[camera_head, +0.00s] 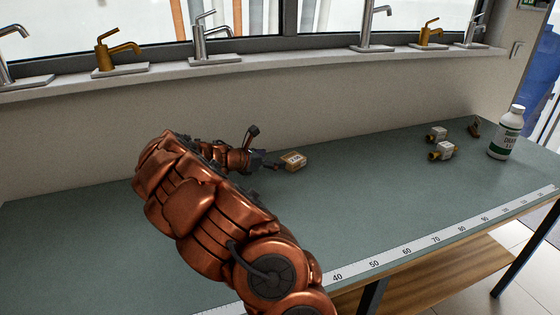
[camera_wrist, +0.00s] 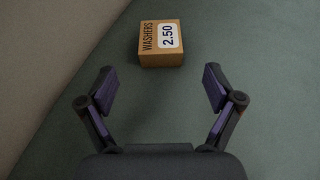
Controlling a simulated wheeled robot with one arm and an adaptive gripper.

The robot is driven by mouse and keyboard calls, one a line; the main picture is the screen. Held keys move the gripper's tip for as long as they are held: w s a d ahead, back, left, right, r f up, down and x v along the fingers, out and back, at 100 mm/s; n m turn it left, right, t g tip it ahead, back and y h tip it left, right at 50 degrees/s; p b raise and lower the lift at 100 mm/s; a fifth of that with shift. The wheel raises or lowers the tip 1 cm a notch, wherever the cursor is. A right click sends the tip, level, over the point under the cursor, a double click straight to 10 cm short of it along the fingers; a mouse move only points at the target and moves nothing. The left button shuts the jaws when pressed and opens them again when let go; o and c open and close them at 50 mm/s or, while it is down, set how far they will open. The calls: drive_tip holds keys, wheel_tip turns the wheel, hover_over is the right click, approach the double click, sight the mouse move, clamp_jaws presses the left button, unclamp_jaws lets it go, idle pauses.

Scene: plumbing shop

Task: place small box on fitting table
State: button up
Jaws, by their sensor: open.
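The small box (camera_head: 294,161) is a brown carton with a white price label. It rests on the green top of the fitting table (camera_head: 385,195), toward the wall side. The fingers appear apart from the box.
A white bottle (camera_head: 507,133) and small brass fittings with white tags (camera_head: 441,150) stand at the table's right end. A ruler strip (camera_head: 405,249) runs along the front edge. Taps line the sill (camera_head: 290,56) above the wall. The table's middle is clear.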

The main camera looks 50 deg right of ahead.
drive_tip(key=shift+v, duration=1.25)
drive_tip(key=shift+s+a+r, duration=0.15)
drive_tip(key=shift+r, duration=0.05)
drive_tip(key=s+a+r+m+y, duration=0.2)
drive_tip(key=s+a+m, duration=0.3)
drive_tip(key=s+a, duration=0.15)
drive_tip(key=s+a+r+m+y, duration=0.25)
drive_tip(key=s+a+m, duration=0.25)
drive_tip(key=a, duration=0.3)
drive_tip(key=s+a+f+m+y, duration=0.1)
drive_tip(key=s+a+y, duration=0.1)
drive_tip(key=a, duration=0.4)
drive_tip(key=s+a+f+m+y, duration=0.1)
drive_tip(key=s+a+m, duration=0.1)
drive_tip(key=s+a, duration=0.2)
drive_tip(key=s+a+f+m+t+y, duration=0.1)
drive_tip(key=s+a+f+y, duration=0.1)
drive_tip(key=a, duration=0.7)
drive_tip(key=shift+s+a+m+y, duration=0.3)
drive_tip(key=shift+s+y, duration=0.05)
drive_tip(key=shift+s, duration=0.5)
drive_tip(key=s+a+f+m+y, duration=0.1)
drive_tip(key=s+a+y, duration=0.2)
drive_tip(key=s+a, duration=0.4)
drive_tip(key=a, duration=0.4)
drive_tip(key=shift+s+f, duration=0.2)
drive_tip(key=shift+f, duration=0.15)
